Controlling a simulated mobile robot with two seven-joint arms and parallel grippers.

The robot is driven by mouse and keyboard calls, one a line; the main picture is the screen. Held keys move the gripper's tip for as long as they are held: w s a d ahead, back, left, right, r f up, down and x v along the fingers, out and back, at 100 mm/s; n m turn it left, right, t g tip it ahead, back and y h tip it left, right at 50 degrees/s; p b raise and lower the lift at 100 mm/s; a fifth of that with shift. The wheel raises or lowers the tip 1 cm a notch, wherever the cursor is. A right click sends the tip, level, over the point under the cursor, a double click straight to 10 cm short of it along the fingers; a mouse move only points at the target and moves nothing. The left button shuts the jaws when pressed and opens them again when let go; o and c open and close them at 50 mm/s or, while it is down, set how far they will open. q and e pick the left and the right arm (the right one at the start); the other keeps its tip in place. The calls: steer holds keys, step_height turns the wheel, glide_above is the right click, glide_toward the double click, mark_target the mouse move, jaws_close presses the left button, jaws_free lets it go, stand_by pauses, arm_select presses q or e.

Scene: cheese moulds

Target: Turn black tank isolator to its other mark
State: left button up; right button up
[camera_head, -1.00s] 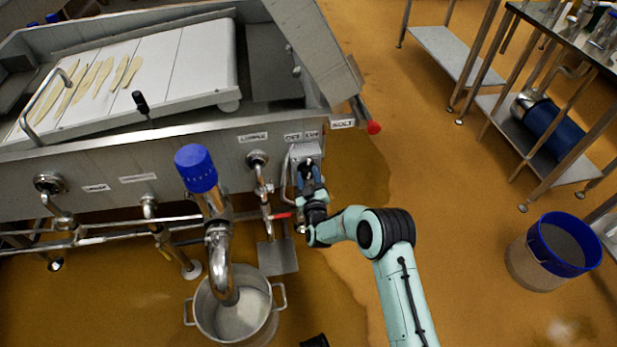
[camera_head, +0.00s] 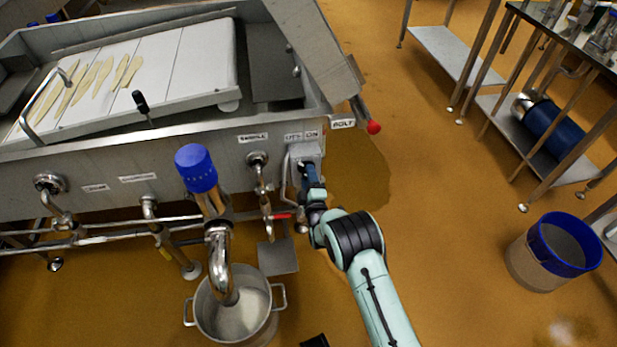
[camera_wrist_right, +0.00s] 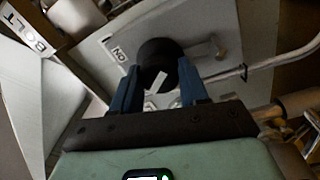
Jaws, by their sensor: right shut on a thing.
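The black isolator knob (camera_wrist_right: 160,62) sits on a grey box on the tank's front wall. In the head view the box (camera_head: 306,150) shows under the OFF and ON labels, while the knob is mostly hidden by my gripper. My right gripper (camera_wrist_right: 160,88), also in the head view (camera_head: 311,176), is shut on the knob, with one blue finger on each side. A pale pointer mark (camera_wrist_right: 157,82) shows on the knob between the fingers, slanted in the wrist view. The ON label (camera_wrist_right: 119,55) is left of the knob there. My left gripper is not in view.
A blue-capped steel pipe (camera_head: 197,168) and a steel pot (camera_head: 235,312) stand left of my right arm. A bent metal pipe (camera_wrist_right: 262,66) runs beside the isolator. A red-ended bolt (camera_head: 373,127) sticks out at the tank's corner. Floor to the right is clear up to a blue-rimmed bucket (camera_head: 535,262).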

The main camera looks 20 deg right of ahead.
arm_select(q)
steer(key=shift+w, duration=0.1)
arm_select(e)
steer(key=shift+n, duration=0.7)
steer(key=shift+d+f, duration=0.1)
steer(key=o, duration=1.1)
steer(key=shift+c, duration=0.2)
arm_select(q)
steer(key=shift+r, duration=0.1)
arm_select(e)
steer(key=shift+s, duration=0.1)
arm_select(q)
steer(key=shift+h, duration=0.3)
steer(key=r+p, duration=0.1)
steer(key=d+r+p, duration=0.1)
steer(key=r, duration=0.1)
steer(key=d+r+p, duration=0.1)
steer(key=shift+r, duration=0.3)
arm_select(e)
steer(key=v, duration=1.3)
steer(key=shift+s, duration=0.2)
